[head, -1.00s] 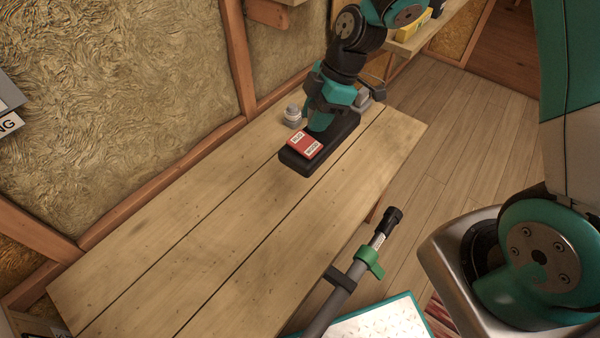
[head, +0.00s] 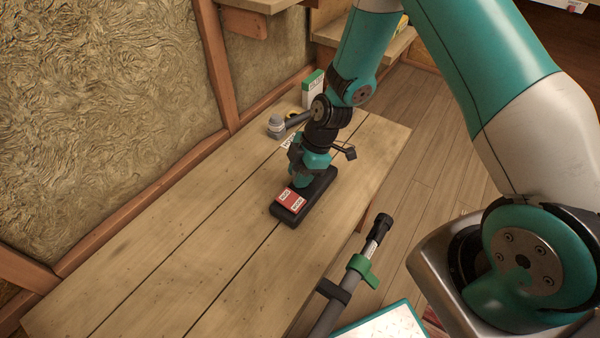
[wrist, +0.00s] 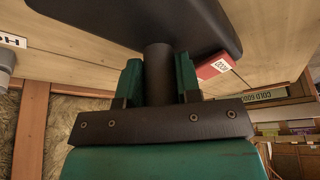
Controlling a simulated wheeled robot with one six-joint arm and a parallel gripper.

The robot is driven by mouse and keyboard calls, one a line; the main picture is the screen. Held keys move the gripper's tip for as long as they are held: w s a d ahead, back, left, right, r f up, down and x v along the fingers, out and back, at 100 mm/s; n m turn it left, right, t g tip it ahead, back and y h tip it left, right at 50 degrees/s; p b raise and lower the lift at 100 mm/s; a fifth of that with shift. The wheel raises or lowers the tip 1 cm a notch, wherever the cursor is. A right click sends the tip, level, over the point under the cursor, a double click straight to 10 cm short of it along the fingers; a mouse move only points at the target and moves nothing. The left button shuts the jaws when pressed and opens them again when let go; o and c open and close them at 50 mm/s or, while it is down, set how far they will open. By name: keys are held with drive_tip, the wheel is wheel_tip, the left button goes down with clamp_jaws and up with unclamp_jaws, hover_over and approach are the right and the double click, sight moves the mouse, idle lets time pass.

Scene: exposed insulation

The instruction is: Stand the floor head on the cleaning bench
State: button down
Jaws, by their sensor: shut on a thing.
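The floor head is a long black flat piece with a round neck. In the head view, the floor head (head: 318,190) is level, low over or on the wooden bench (head: 190,270); whether it touches cannot be told. In the wrist view, the floor head (wrist: 140,20) fills the top, its neck (wrist: 158,75) between the green fingers. My gripper (head: 305,180) is above it, shut on the neck. It also shows in the wrist view (wrist: 158,80). A red piece with white labels (head: 289,199) appears at the head's near end; whether it is attached is unclear.
A grey hose piece (head: 277,127) and a white and green box (head: 312,88) stand behind the gripper near the wall. A grey tube with a green clamp (head: 361,268) is beside the bench's right edge. The bench's near left part is clear.

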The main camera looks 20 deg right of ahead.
drive_tip(key=c, duration=0.8)
unclamp_jaws()
drive_tip(key=p+v, duration=0.1)
drive_tip(key=v, duration=1.1)
drive_tip(key=s+a+r+m, duration=0.3)
drive_tip(key=s+r, duration=0.1)
drive_tip(key=r, duration=0.3)
drive_tip(key=s+a+r+m, duration=0.2)
drive_tip(key=s+a+r, duration=0.15)
drive_tip(key=r, duration=0.35)
drive_tip(key=s+a+r+m, duration=0.1)
drive_tip(key=s+r+m, duration=0.5)
drive_tip(key=s, duration=0.7)
drive_tip(key=shift+s+r, duration=0.25)
drive_tip(key=shift+r, duration=0.2)
drive_tip(key=shift+a, duration=0.1)
